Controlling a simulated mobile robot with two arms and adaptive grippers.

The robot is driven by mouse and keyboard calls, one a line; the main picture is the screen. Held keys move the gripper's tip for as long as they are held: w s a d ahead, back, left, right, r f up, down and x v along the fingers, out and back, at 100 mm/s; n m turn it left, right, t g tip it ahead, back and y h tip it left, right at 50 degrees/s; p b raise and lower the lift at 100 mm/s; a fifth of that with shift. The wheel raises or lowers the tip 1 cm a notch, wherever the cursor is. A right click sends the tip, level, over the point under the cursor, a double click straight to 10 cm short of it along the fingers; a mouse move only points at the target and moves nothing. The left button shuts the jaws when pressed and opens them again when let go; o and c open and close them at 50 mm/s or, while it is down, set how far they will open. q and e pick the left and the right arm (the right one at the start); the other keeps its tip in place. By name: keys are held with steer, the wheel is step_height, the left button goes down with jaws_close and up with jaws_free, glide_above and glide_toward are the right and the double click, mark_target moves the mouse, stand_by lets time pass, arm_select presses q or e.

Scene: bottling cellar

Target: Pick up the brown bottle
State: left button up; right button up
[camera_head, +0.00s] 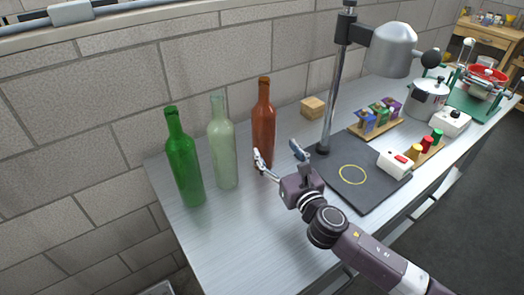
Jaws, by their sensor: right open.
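The brown bottle (264,122) stands upright on the grey bench, at the right end of a row of bottles. A pale green clear bottle (222,148) and a dark green bottle (184,162) stand to its left. My right gripper (277,156) comes in from the lower right and is open. Its fingers are at the lower part of the brown bottle, one in front of its base and one to its right. I cannot tell whether they touch it. My left gripper is not in view.
A drill-stand-like press with a black base (366,193) and a post (334,90) stands right of my gripper. A small wooden block (313,107) lies behind. A white box with a red switch (395,163) and a pot (428,98) are farther right. The bench front left is clear.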

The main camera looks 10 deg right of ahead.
mark_target(264, 143)
step_height(264, 143, down, 4)
steer(key=shift+r+b, duration=0.1)
steer(key=shift+b, duration=1.05)
steer(key=w, duration=0.2)
steer(key=w+a+b, duration=0.1)
steer(key=w, duration=0.2)
steer(key=w+a+b, duration=0.1)
steer(key=w, duration=0.1)
steer(key=shift+w+r, duration=0.25)
steer(key=shift+w, duration=0.1)
steer(key=shift+s+r, duration=0.1)
steer(key=shift+c, duration=1)
steer(key=c, duration=1.5)
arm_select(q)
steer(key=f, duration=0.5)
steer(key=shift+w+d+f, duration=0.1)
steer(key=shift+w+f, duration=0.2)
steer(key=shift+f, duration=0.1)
